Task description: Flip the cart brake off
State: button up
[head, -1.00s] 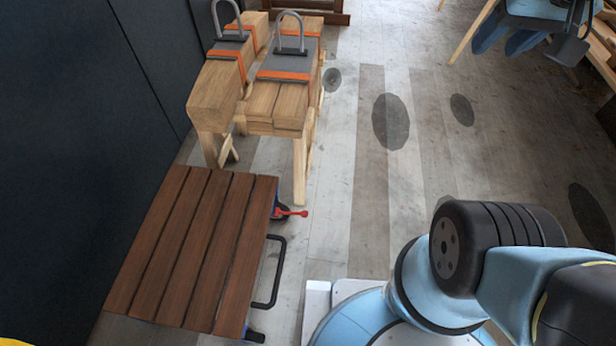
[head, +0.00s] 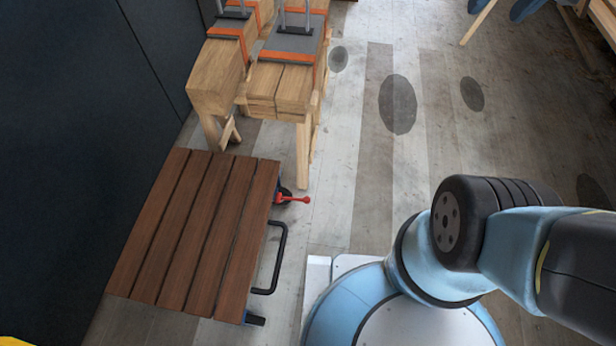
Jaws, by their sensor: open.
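The cart (head: 193,229) has a brown slatted wooden deck and stands low on the floor at the left of the head view. A red brake lever (head: 293,200) with a round knob sticks out to the right from beside the dark wheel at the cart's far right corner. It looks roughly level. My blue and black arm is at the lower right, apart from the cart. My gripper is outside the picture.
A black handle bar (head: 282,258) juts from the cart's right side. Wooden trestles bearing timber blocks (head: 281,87) with orange straps stand just beyond the cart. A dark wall (head: 80,120) is at left. Floor (head: 350,190) between cart and arm is clear.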

jog(key=w+a+f+m+g+y, duration=0.1)
jog(key=w+a+f+g+y, duration=0.15)
jog(key=w+f, duration=0.55)
jog(key=w+a+f+m+g+y, duration=0.15)
jog(key=w+f+g, duration=0.3)
jog(key=w, duration=0.75)
jog(key=w+a+f+m+g+y, duration=0.1)
jog(key=w+f, duration=0.2)
jog(key=f, duration=0.2)
jog(key=w+a+f+g, duration=0.1)
jog(key=w+a+f, duration=0.15)
jog(key=f, duration=0.35)
jog(key=m+g+y, duration=0.1)
jog(key=m+y, duration=1)
jog(key=y, duration=0.1)
send_near(308, 199)
jog(key=x, duration=0.3)
jog(key=f+x, duration=0.1)
jog(key=x, duration=0.6)
jog(key=shift+w+a+f, duration=0.1)
jog(key=shift+w+f, duration=0.05)
jog(key=shift+w, duration=0.1)
